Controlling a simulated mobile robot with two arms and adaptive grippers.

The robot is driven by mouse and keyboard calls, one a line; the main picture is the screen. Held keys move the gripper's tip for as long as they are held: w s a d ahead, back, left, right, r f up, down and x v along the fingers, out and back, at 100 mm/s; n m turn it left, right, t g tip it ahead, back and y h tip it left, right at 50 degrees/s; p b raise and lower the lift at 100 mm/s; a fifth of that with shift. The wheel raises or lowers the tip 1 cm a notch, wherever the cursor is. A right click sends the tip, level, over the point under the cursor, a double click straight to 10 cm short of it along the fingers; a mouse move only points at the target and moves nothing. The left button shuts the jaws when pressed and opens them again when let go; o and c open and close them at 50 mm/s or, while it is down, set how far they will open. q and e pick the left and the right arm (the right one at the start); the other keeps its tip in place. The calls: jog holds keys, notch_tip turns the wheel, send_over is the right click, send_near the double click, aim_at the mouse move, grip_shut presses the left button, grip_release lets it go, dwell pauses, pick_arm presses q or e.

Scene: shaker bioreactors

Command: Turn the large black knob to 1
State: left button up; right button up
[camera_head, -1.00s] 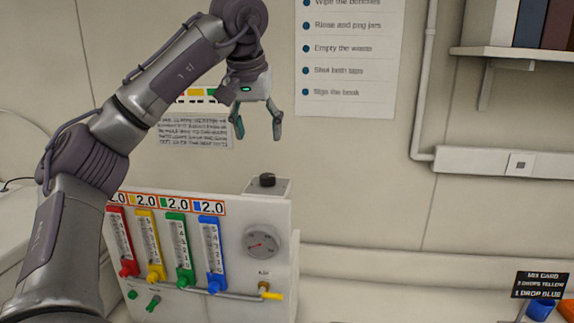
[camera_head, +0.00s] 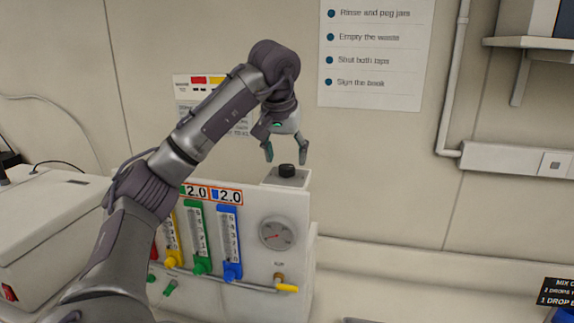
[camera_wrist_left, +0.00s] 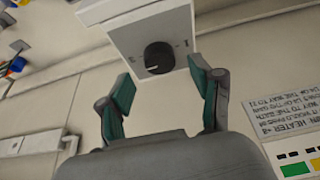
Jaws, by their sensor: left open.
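The large black knob (camera_head: 287,170) sits on a small white box (camera_head: 298,181) on top of the white panel unit. In the left wrist view the knob (camera_wrist_left: 158,57) lies between and beyond my fingertips, with a white pointer mark on its left side. My right gripper is in neither view.
The panel unit (camera_head: 297,220) carries coloured flow tubes, a round gauge (camera_head: 277,233) and a yellow-handled valve (camera_head: 285,287). A white box-shaped device (camera_head: 45,235) stands at the left. A wall poster (camera_head: 375,50) hangs behind.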

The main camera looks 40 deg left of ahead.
aim_at(287, 170)
pick_arm(q)
jog(key=shift+w+a+f+p, duration=0.1)
jog(key=shift+a+f+p, duration=0.1)
jog(key=shift+f+p, duration=0.25)
jog(key=shift+w+a+f, duration=0.1)
jog(key=shift+f, duration=0.35)
jog(key=shift+w+f, duration=0.25)
jog(key=shift+f, duration=0.2)
jog(key=shift+c, duration=0.2)
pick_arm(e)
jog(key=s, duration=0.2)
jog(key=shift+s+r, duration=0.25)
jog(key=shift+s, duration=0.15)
pick_arm(q)
jog(key=c, duration=1.1)
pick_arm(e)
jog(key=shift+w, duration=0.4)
